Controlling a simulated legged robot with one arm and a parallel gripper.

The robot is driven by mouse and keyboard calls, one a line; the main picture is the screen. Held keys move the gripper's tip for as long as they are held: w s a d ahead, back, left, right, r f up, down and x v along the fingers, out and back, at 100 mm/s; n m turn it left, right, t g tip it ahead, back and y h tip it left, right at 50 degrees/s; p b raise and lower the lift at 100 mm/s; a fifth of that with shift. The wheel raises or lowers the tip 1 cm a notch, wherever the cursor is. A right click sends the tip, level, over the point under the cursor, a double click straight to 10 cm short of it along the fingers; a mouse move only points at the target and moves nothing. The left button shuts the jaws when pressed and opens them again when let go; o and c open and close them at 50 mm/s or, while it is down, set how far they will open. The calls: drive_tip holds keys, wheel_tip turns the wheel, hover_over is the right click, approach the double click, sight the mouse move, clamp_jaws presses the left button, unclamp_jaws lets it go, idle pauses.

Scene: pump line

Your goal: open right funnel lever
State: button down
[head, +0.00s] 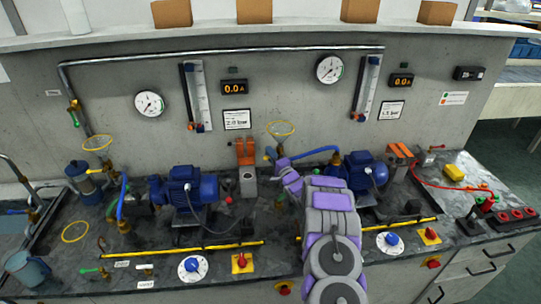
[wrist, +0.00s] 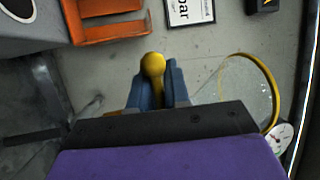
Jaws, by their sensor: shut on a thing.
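The right funnel (head: 281,129) has a yellow rim and stands at the middle of the bench. It also shows in the wrist view (wrist: 247,92), with clear walls, just right of the fingers. My gripper (head: 277,165) is at the valve below this funnel. In the wrist view my blue-grey fingers (wrist: 152,90) are closed around a yellow, round-ended piece, the right funnel lever (wrist: 152,66). Its lower part is hidden by the fingers and the dark plate of my gripper. A blue part (head: 270,153) shows beside my gripper in the head view.
A blue pump (head: 360,170) stands right of my gripper and another blue pump (head: 185,188) stands left. An orange bracket (head: 245,151) is close on the left. The left funnel (head: 97,143) is far left. A yellow rail (head: 390,228) runs along the front.

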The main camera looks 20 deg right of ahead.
drive_tip(key=shift+f+p, duration=0.15)
drive_tip(key=shift+p, duration=0.15)
idle(0.4)
drive_tip(key=shift+s+d+f+n+g+p, duration=0.15)
drive_tip(key=shift+f+n+g+p, duration=0.45)
drive_tip(key=shift+n+p, duration=0.7)
drive_tip(key=shift+s+d+f+n+g+p, duration=0.15)
drive_tip(key=shift+f+n+g+p, duration=0.45)
drive_tip(key=shift+n+p, duration=0.7)
drive_tip(key=shift+d+f+n+g+p, duration=0.15)
drive_tip(key=shift+f+n+g+p, duration=0.5)
drive_tip(key=shift+n, duration=0.95)
drive_tip(key=c, duration=1.2)
unclamp_jaws()
drive_tip(key=shift+w+r, duration=0.1)
drive_tip(key=shift+r+p, duration=0.2)
drive_tip(key=shift+p, duration=0.1)
drive_tip(key=shift+r, duration=0.2)
